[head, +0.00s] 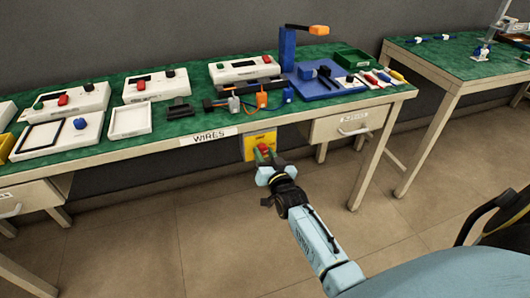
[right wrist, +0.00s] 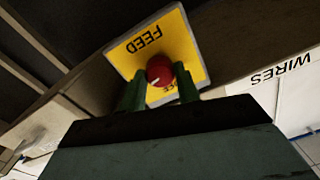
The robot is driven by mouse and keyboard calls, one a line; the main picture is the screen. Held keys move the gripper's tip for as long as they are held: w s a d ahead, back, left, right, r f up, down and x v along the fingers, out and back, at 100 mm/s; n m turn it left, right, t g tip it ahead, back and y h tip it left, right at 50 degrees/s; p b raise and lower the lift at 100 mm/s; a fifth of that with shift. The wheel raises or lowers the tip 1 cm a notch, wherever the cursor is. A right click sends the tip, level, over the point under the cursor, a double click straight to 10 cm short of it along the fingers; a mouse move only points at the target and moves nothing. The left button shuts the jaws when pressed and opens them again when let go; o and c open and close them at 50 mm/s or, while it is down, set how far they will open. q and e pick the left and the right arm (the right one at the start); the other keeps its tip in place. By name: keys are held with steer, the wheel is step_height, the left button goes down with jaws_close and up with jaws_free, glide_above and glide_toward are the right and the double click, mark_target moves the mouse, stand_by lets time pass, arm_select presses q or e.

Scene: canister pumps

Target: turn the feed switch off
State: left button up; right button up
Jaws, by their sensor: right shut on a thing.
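The feed switch is a red knob (right wrist: 159,70) on a yellow plate (right wrist: 122,48) marked FEED, fixed to the front of the bench below its top. In the head view the yellow plate (head: 249,145) hangs to the right of the WIRES label, with the red knob (head: 264,148) partly hidden by my gripper. My right gripper (head: 266,156) is at the plate, and in the right wrist view its green fingers (right wrist: 159,85) stand on both sides of the knob, shut on it. A small white mark shows on the knob. My left gripper is not in view.
The green-topped bench (head: 150,147) carries white control boxes, a blue tray (head: 320,92) and small parts. A drawer (head: 350,125) is right of the plate. A second bench (head: 440,65) stands at the right. The floor before the bench is clear; a dark chair-like thing (head: 495,215) is at the right edge.

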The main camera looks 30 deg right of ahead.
steer(key=n+p, duration=0.2)
steer(key=n, duration=0.6)
steer(key=shift+p, duration=0.4)
steer(key=n, duration=0.2)
steer(key=shift+n, duration=0.4)
steer(key=n, duration=0.2)
steer(key=shift+n, duration=1.1)
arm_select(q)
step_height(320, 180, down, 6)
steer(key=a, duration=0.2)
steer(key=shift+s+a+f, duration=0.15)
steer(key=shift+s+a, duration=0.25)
arm_select(e)
steer(key=shift+g, duration=0.3)
arm_select(q)
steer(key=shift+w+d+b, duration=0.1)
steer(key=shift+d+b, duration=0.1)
steer(key=shift+b, duration=0.1)
arm_select(e)
steer(key=shift+n, duration=0.4)
